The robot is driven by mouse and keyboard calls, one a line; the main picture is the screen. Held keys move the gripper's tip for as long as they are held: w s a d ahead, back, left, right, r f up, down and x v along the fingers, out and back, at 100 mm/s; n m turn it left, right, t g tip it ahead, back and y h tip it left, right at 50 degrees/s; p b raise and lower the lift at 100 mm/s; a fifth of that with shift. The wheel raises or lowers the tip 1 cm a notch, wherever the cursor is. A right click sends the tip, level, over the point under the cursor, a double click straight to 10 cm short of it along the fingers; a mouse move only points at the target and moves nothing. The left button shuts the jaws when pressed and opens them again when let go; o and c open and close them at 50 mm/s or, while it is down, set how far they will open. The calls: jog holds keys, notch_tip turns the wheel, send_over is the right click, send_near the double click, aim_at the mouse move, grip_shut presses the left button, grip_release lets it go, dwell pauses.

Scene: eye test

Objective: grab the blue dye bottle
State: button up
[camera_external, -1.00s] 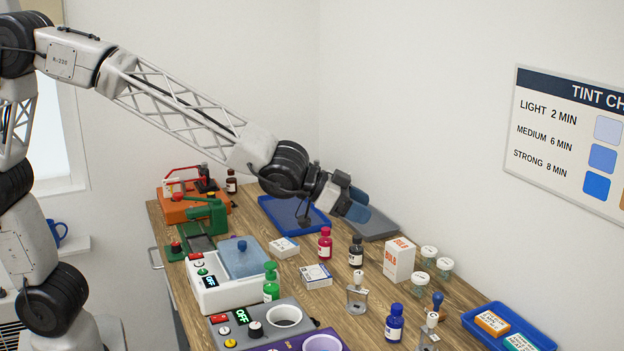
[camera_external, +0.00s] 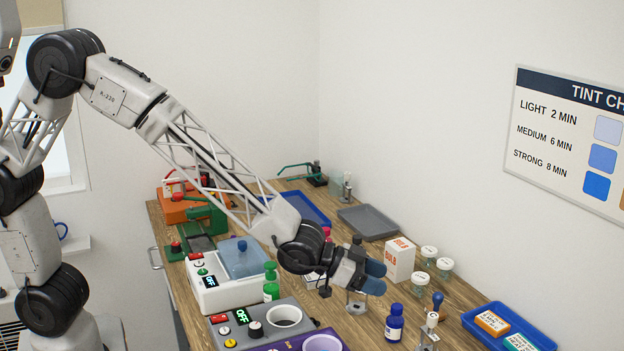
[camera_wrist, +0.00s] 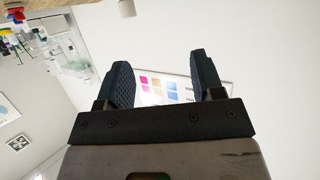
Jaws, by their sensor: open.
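The blue dye bottle (camera_external: 394,326), with a dark blue cap and a white label, stands upright near the front right of the wooden table in the external view. My gripper (camera_external: 377,278) is open and empty, above the table and up and slightly left of the bottle in the picture. They look apart; the exact distance is unclear. In the wrist view, my gripper (camera_wrist: 163,72) has its two dark fingers spread, with the wall chart visible between them. I cannot make out the bottle in the wrist view.
A stamp-like tool with a blue knob (camera_external: 438,303) stands right of the bottle, and a metal dispenser (camera_external: 428,332) is close beside it. A blue tray (camera_external: 466,316) lies further right. A bulb box (camera_external: 399,260) stands behind. A green bottle (camera_external: 271,285) is to the left.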

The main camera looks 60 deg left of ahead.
aim_at(397, 306)
notch_tip(397, 306, down, 5)
jog(key=shift+f, duration=0.2)
jog(key=shift+w, duration=0.1)
jog(key=shift+x, duration=1.2)
jog(key=shift+d+f, duration=0.1)
jog(key=shift+d, duration=0.05)
jog(key=shift+x, duration=2.5)
jog(key=shift+d, duration=0.1)
